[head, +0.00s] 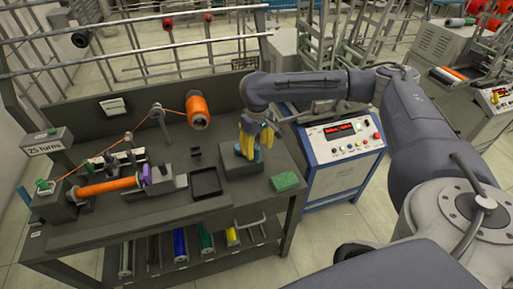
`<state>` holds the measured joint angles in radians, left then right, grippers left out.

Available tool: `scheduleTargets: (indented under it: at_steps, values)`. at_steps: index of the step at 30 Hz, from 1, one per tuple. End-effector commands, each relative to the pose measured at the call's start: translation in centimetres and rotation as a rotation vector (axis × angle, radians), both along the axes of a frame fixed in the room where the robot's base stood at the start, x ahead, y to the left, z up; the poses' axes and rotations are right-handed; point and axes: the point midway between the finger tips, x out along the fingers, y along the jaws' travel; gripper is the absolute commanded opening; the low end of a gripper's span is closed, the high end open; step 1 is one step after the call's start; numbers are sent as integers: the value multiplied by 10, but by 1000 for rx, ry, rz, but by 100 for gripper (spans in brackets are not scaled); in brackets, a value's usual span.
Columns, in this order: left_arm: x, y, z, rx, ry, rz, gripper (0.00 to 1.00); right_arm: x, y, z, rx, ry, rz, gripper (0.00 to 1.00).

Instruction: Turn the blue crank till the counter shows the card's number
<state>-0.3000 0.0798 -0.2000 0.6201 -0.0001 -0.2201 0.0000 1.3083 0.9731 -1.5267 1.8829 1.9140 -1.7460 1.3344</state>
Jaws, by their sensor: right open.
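The card (46,147) at the left of the bench reads "25 turns". A blue part (258,156), which looks like the crank, shows on a dark block (241,168) at the right of the bench, mostly hidden by my right gripper. My right gripper (255,150) has yellow fingers and points down over this block. Its fingers are open around or beside the blue part; contact cannot be told. An orange bobbin (107,187) lies in the winder at the left. I cannot make out a counter reading on the bench. My left gripper is out of view.
An orange thread spool (198,112) stands at the back, its thread running left over guides. A black tray (206,182) and a green pad (285,181) lie near the front. A cabinet (340,150) with unreadable red digits stands right of the bench. Colored rolls lie on the lower shelf.

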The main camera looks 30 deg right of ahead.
Motion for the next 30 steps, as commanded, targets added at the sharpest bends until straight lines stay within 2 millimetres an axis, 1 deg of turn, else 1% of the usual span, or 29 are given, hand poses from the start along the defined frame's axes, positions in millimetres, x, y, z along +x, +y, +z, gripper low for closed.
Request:
scheduleTargets:
  at_steps: [5, 8, 30]
  values:
    - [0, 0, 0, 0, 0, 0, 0, 0, 0, 0, 0, 0, 1, 54]
    - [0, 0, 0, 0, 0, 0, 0, 0, 0, 3, 0, -1, 1, 54]
    - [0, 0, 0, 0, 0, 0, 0, 1, 0, 65, 0, -2, 1, 54]
